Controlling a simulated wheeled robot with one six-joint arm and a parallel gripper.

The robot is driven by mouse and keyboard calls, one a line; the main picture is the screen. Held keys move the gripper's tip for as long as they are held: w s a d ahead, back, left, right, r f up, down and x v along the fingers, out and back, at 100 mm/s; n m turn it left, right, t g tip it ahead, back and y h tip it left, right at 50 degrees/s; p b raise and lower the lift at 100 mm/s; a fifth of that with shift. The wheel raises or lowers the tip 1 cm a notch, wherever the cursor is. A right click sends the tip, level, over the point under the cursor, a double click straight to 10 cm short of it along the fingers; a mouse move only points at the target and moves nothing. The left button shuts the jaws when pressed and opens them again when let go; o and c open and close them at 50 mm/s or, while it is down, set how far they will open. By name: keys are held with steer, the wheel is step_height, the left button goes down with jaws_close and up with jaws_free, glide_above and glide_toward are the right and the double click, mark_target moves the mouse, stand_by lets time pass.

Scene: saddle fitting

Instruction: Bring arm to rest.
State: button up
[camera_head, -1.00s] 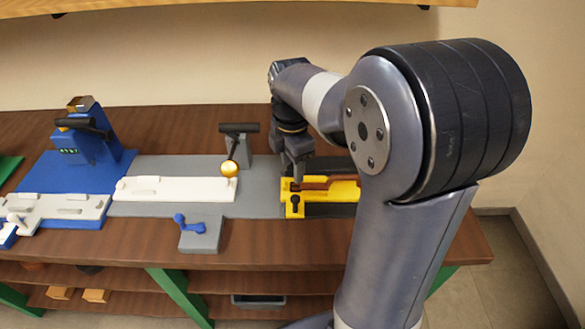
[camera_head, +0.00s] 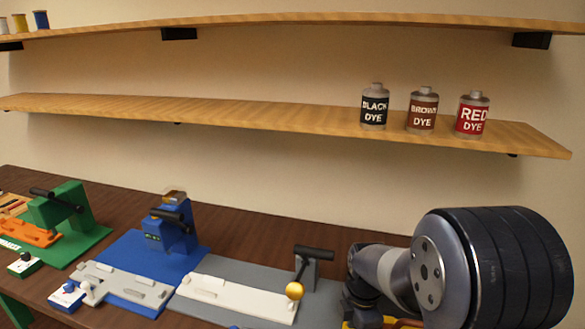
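My arm rises at the lower right of the head view. Its wrist bends down over the yellow fixture (camera_head: 410,323) at the bottom edge. My gripper is below the picture or hidden behind the arm, so its fingers do not show. Only a thin strip of the yellow fixture is visible.
A grey station with a white plate (camera_head: 240,297) and a gold-knobbed lever (camera_head: 295,290) stands left of my arm. Blue (camera_head: 172,228) and green (camera_head: 62,205) stations stand further left on the brown bench (camera_head: 235,222). Black (camera_head: 374,107), brown (camera_head: 422,110) and red (camera_head: 472,114) dye cans stand on the lower shelf (camera_head: 230,114).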

steer(key=shift+s+f, duration=0.1)
steer(key=shift+f, duration=0.8)
steer(key=shift+s+d+r, duration=0.1)
steer(key=shift+s+d, duration=0.1)
steer(key=shift+d, duration=0.7)
steer(key=shift+s+d+r, duration=0.1)
steer(key=shift+s+d, duration=0.1)
steer(key=shift+d, duration=0.65)
steer(key=shift+a, duration=0.1)
